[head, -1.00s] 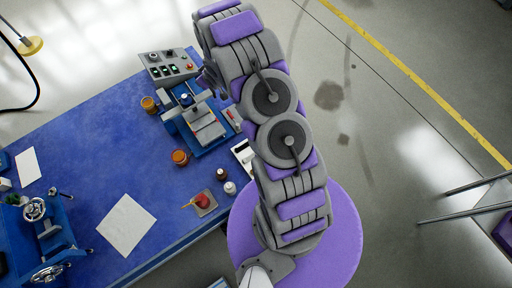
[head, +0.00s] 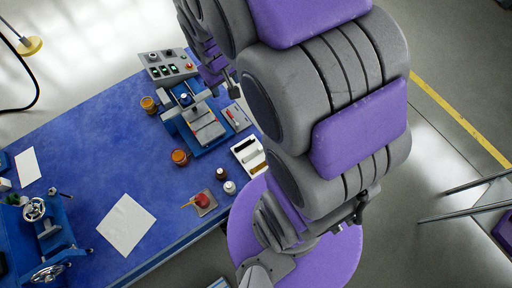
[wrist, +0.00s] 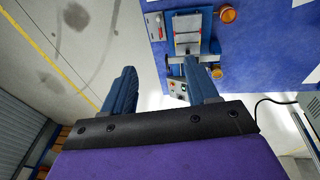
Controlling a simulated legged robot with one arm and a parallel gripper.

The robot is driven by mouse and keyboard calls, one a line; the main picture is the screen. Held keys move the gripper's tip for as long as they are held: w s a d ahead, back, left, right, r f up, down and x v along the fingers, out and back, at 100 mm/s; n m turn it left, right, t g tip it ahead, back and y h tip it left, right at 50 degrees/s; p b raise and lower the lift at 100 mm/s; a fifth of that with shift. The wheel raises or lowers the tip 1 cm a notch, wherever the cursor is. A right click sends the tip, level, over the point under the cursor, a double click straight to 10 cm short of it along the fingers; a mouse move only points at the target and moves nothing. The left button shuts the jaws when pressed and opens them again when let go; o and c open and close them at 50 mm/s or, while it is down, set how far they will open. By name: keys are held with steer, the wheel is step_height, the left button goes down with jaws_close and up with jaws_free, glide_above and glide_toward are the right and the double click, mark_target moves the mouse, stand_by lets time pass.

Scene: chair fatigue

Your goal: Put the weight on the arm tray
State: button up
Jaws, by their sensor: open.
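My gripper (wrist: 162,85) is open in the wrist view, with two blue ribbed fingers spread apart and nothing visible between them. A blue bench machine (head: 205,125) with a grey plate on top stands on the blue table; it also shows in the wrist view (wrist: 187,35) beyond the fingers. In the head view my arm's end is near the machine's upper right side, partly hidden by my own arm. I cannot clearly pick out the weight or the arm tray; either may be part of the machine or hidden behind my arm.
The blue table (head: 105,145) holds a grey control box (head: 168,65), orange jars (head: 181,157), small bottles (head: 230,187), a red item on a grey pad (head: 204,200), white paper (head: 126,225) and a handwheel vise (head: 42,235). A white tray (head: 240,147) lies beside the machine.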

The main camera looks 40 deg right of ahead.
steer(key=s+a+r+g, duration=0.2)
steer(key=s+a+r, duration=0.1)
steer(key=s, duration=0.9)
steer(key=s+a+r+g+y, duration=0.1)
steer(key=s+a+r, duration=0.2)
steer(key=s, duration=0.9)
steer(key=shift+a+r+g+y, duration=0.3)
steer(key=shift+r+g, duration=0.1)
steer(key=shift+r, duration=0.1)
